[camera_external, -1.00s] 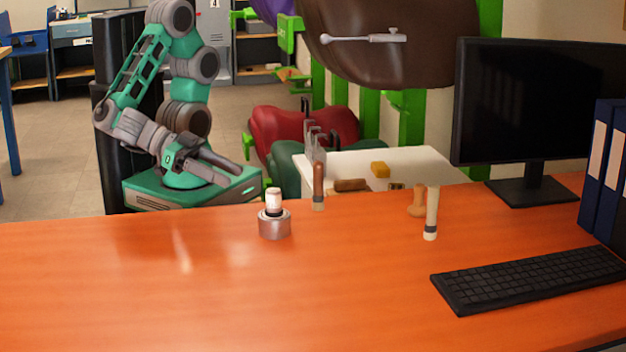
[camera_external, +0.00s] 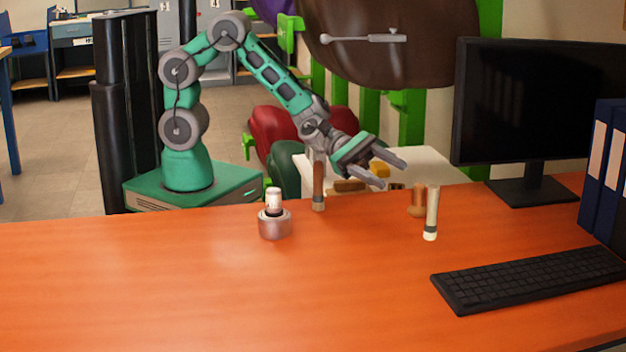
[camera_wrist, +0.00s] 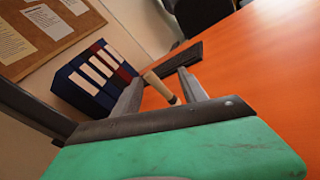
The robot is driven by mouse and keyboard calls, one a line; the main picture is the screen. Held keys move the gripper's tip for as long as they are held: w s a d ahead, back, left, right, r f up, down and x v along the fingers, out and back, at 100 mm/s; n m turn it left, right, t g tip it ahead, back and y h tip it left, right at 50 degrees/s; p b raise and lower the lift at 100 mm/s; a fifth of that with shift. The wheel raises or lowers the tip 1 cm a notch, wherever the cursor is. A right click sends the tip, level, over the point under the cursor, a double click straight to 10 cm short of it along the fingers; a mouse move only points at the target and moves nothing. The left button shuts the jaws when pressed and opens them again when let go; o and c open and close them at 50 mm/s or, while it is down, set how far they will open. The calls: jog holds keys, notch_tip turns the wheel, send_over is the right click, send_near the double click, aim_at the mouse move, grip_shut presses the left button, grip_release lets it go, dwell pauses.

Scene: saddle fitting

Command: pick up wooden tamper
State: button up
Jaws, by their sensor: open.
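A short brown wooden piece with a wider foot (camera_external: 417,201), tamper-like in shape, stands near the table's far edge. Just in front of it a pale stick with a dark band (camera_external: 432,205) stands upright; I cannot tell for certain which is the tamper. My gripper (camera_external: 392,175) is open and empty, above and left of both. In the wrist view my gripper (camera_wrist: 160,76) has a pale stick with a dark band (camera_wrist: 158,86) showing between its fingers, beyond them and not held. The short brown piece is not clearly seen there.
A dark brown stick (camera_external: 318,190) and a metal cup holding a white-topped bottle (camera_external: 274,225) stand to the left. A keyboard (camera_external: 530,278), monitor (camera_external: 535,110) and blue binders (camera_external: 605,170) are at the right. The orange table's (camera_external: 150,290) front left is clear.

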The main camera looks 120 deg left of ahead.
aim_at(415, 189)
jog(key=s+a+f+n+y, duration=0.1)
jog(key=a+f+n, duration=0.1)
jog(key=a, duration=0.1)
jog(key=s+a+f+n+t+y, duration=0.1)
jog(key=a+f+n, duration=0.1)
jog(key=a, duration=0.2)
jog(key=s+a+f+n+y, duration=0.1)
jog(key=a+f+n+y, duration=0.1)
jog(key=a+f+n, duration=0.1)
jog(key=shift+a+f+t+b, duration=0.1)
jog(key=shift+a+t+b, duration=0.3)
jog(key=shift+a, duration=0.15)
jog(key=w, duration=0.2)
jog(key=w+d, duration=0.1)
jog(key=w, duration=0.4)
jog(key=shift+w+d, duration=0.25)
jog(key=shift+d, duration=0.1)
jog(key=shift+c, duration=0.2)
grip_shut()
jog(key=shift+r, duration=0.2)
